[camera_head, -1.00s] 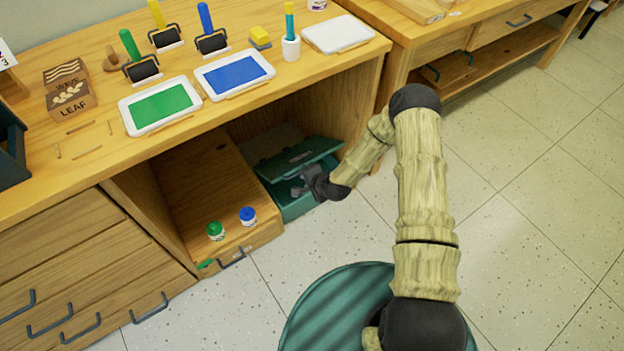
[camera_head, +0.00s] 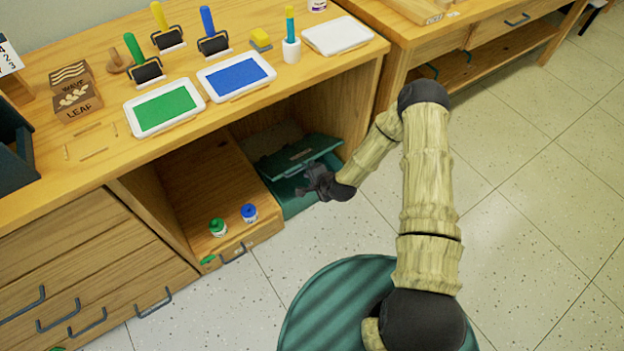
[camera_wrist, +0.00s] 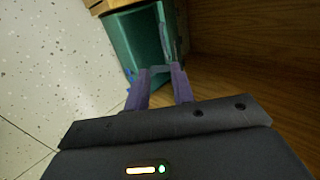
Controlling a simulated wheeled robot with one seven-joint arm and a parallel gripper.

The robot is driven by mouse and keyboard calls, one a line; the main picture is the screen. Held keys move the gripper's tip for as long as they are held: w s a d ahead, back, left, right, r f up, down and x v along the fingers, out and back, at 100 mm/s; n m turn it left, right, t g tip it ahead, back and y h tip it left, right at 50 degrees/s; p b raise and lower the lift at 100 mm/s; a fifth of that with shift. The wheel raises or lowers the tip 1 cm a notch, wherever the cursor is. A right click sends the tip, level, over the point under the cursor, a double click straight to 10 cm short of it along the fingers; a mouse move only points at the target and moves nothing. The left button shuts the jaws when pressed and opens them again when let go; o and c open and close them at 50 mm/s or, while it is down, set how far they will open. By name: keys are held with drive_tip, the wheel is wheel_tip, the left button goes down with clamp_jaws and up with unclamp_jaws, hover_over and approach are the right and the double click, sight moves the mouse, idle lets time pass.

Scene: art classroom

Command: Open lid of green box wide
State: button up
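The green box (camera_head: 296,205) stands on the floor in the open bay under the table, right of a wooden drawer unit. Its lid (camera_head: 300,157) is partly raised and tilted, with a gap below its front edge. My gripper (camera_head: 308,182) is at the front of the box, below and in front of the lid edge. In the wrist view, the two fingers (camera_wrist: 160,72) stand apart at the box's opening, and the box (camera_wrist: 128,45) lies just beyond them. The lid shows there as a thin edge (camera_wrist: 163,38). Whether the fingertips touch the lid is unclear.
The wooden drawer unit (camera_head: 205,185) with a green-lidded jar (camera_head: 217,228) and a blue-lidded jar (camera_head: 249,213) borders the box's left. The bay's side wall (camera_head: 362,110) is close on the right. The tabletop (camera_head: 215,120) overhangs the box.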

drive_tip(key=c, duration=0.4)
drive_tip(key=shift+d+r, duration=0.1)
drive_tip(key=shift+r, duration=0.2)
clamp_jaws()
drive_tip(key=s+d+r+n+g+h, duration=0.15)
drive_tip(key=d+r+n, duration=0.25)
drive_tip(key=r, duration=0.5)
drive_tip(key=s+d+r+n+g+h, duration=0.1)
drive_tip(key=s+d+r+n+h, duration=0.25)
drive_tip(key=r, duration=0.65)
drive_tip(key=s+d+r+n+g, duration=0.2)
drive_tip(key=s+d+r, duration=0.5)
drive_tip(key=s+r, duration=0.7)
drive_tip(key=shift+s+d+r+n, duration=0.15)
drive_tip(key=shift+s+d+n, duration=0.05)
drive_tip(key=shift+n, duration=0.65)
